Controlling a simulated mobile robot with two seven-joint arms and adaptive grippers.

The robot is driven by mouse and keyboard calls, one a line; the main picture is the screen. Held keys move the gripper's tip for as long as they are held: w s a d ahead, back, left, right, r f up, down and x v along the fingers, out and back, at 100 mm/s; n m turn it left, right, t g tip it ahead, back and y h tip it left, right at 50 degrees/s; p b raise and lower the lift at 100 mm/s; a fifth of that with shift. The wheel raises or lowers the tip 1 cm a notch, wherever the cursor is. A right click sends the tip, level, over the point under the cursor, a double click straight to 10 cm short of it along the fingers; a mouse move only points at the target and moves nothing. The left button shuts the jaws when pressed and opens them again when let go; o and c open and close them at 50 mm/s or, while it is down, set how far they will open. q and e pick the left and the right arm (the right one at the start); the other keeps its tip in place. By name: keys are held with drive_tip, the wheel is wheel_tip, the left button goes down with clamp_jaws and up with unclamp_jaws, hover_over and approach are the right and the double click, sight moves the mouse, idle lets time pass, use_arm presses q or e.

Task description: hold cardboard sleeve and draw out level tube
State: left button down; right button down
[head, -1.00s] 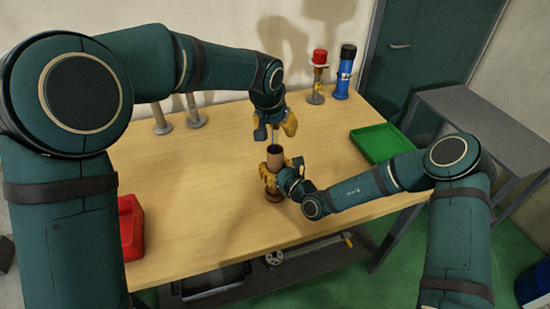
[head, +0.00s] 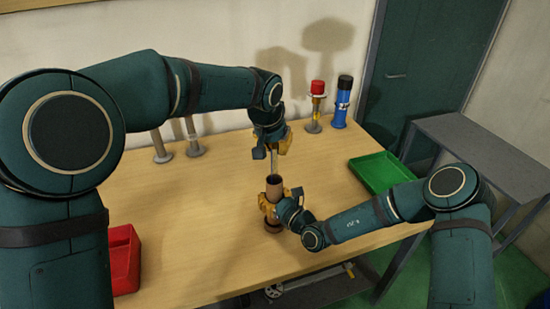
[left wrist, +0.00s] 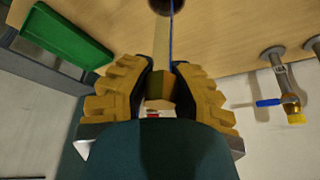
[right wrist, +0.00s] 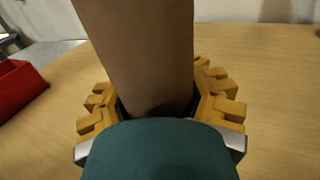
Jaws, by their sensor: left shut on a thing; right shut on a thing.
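The brown cardboard sleeve (head: 275,187) stands upright near the middle of the table in the head view. It fills the middle of the right wrist view (right wrist: 145,55). My right gripper (head: 271,207) is shut around the sleeve's lower part. My left gripper (head: 272,143) is above the sleeve, shut on the upper end of the slim, pale level tube (head: 274,163). The tube runs down into the sleeve's open top, and its lower end is hidden inside. In the left wrist view the tube (left wrist: 161,45) runs toward the dark sleeve mouth.
A green tray (head: 359,174) lies at the right. A red bin (head: 124,258) is at the left front. A red-capped stand (head: 317,105) and a blue cylinder (head: 342,105) stand at the back right. Grey posts (head: 193,140) stand at the back left. The table around the sleeve is clear.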

use_arm(q)
wheel_tip(320, 180, up, 7)
drive_tip(key=shift+f, duration=0.2)
use_arm(e)
drive_tip(key=shift+c, duration=2.1)
unclamp_jaws()
drive_tip(key=v, duration=1.2)
drive_tip(key=shift+o, duration=1.4)
